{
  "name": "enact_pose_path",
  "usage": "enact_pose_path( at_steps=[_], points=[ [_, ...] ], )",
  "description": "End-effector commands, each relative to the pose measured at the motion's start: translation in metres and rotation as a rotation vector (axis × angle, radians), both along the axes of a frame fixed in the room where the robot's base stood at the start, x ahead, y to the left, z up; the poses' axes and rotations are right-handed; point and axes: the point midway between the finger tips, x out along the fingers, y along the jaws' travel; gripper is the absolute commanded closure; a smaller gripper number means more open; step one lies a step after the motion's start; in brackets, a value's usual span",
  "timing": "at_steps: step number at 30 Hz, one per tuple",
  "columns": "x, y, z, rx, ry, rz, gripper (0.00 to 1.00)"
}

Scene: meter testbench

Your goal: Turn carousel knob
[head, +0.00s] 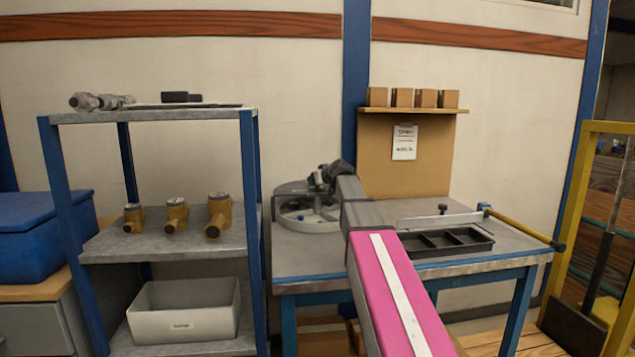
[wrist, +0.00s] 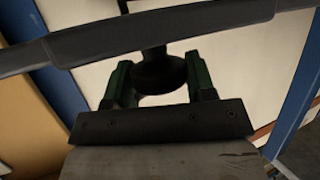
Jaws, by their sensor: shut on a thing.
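The carousel (head: 292,225) is a round grey metal ring with spokes on the left end of the workbench. My arm reaches over to it, and my gripper (head: 322,180) is at its far right side. In the wrist view, the dark round carousel knob (wrist: 158,74) sits between the two green fingers of my gripper (wrist: 158,66), which is shut on it. A grey curved rim of the carousel (wrist: 225,30) crosses the top of the wrist view. In the head view my gripper and arm hide the knob.
The workbench (head: 400,265) also bears a black divided tray (head: 480,241) and a yellow-handled lever (head: 520,228). A shelf (head: 150,245) with brass meters (head: 177,215) and a white bin (head: 183,310) stands left. A board with several small boxes (head: 402,97) rises behind.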

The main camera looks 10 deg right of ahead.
Motion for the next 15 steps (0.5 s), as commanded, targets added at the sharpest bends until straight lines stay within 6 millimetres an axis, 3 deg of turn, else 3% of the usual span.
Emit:
enact_pose_path(
  at_steps=[15],
  points=[
    [-0.0005,0.0014,0.0001,-0.003,0.000,-0.364,0.73]
  ],
)
